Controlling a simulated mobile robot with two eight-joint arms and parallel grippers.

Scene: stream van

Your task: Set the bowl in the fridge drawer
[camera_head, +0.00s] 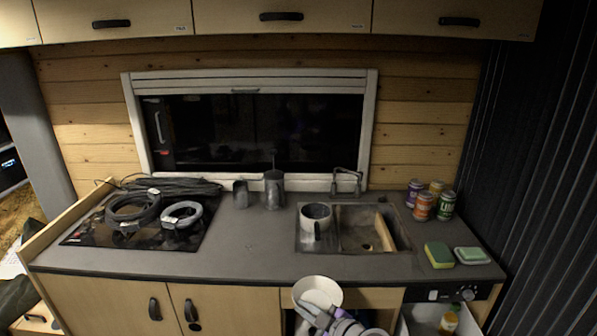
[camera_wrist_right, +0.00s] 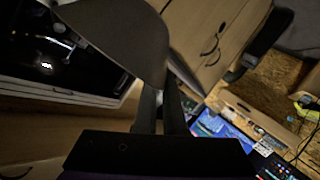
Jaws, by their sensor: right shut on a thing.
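A white bowl (camera_head: 318,287) is in front of the counter edge, at the lower middle of the head view. My right gripper (camera_head: 313,309) is shut on the bowl's near side. In the right wrist view the bowl (camera_wrist_right: 118,35) looks dark and is seen from close up, with the gripper's fingers (camera_wrist_right: 163,108) meeting at its edge. The open fridge drawer (camera_head: 407,326) is at the bottom of the head view, right of the bowl and lower. Much of it is cut off by the frame. My left gripper is not in view.
A bottle with an orange label (camera_head: 449,320) stands in the drawer's right part. The counter (camera_head: 245,250) runs above the drawer, with a sink (camera_head: 352,238) holding a mug (camera_head: 315,222). Several cans (camera_head: 422,206) and two sponges (camera_head: 439,255) sit at the right.

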